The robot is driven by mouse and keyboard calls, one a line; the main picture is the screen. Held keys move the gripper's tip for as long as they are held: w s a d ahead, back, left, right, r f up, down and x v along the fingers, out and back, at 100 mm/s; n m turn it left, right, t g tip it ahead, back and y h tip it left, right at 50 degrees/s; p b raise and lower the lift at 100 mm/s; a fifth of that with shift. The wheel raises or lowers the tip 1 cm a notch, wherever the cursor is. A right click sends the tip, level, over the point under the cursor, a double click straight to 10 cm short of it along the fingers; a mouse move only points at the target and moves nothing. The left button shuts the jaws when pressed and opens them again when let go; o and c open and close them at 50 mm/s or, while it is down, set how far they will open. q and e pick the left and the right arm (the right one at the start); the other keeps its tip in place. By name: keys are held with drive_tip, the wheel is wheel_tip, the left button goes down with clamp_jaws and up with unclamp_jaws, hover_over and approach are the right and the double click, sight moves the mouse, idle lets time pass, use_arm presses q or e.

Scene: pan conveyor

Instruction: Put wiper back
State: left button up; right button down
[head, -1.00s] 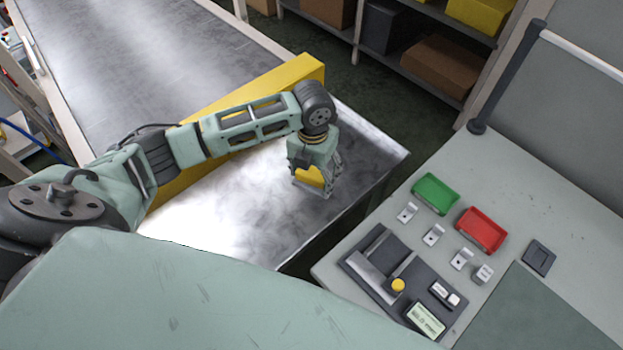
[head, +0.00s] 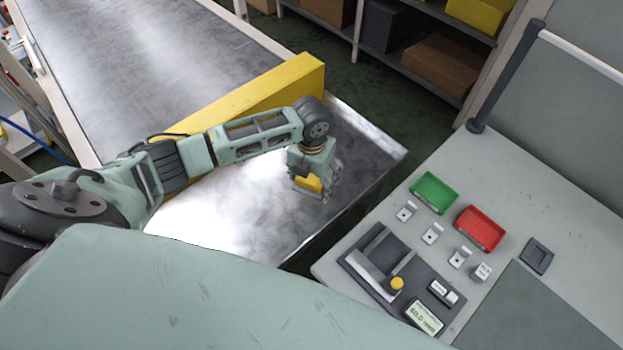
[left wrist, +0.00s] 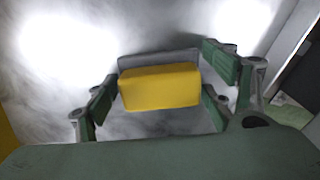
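The wiper (left wrist: 160,88) is a yellow block with a grey strip along its far side in the left wrist view. My left gripper (head: 318,187) is low over the bright metal belt end (head: 245,205), on the near side of a yellow bar. In the left wrist view, its fingers (left wrist: 160,95) meet both sides of the wiper, so it looks shut on it. The wiper also shows as a small yellow patch (head: 308,183) under the gripper in the head view. I cannot tell whether it touches the metal. My right gripper is out of view.
A long yellow bar (head: 240,95) crosses the conveyor beside my left arm. The worktable (head: 550,200) at right holds a green tray (head: 435,192), a red tray (head: 481,229), several small metal brackets and a dark fixture (head: 390,275). Shelves with boxes stand behind.

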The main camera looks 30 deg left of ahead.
sight(312, 178)
use_arm(q)
drive_tip(key=shift+o, duration=1)
wheel_tip(312, 178, up, 12)
drive_tip(key=shift+r+b, duration=0.25)
drive_tip(key=shift+b, duration=0.05)
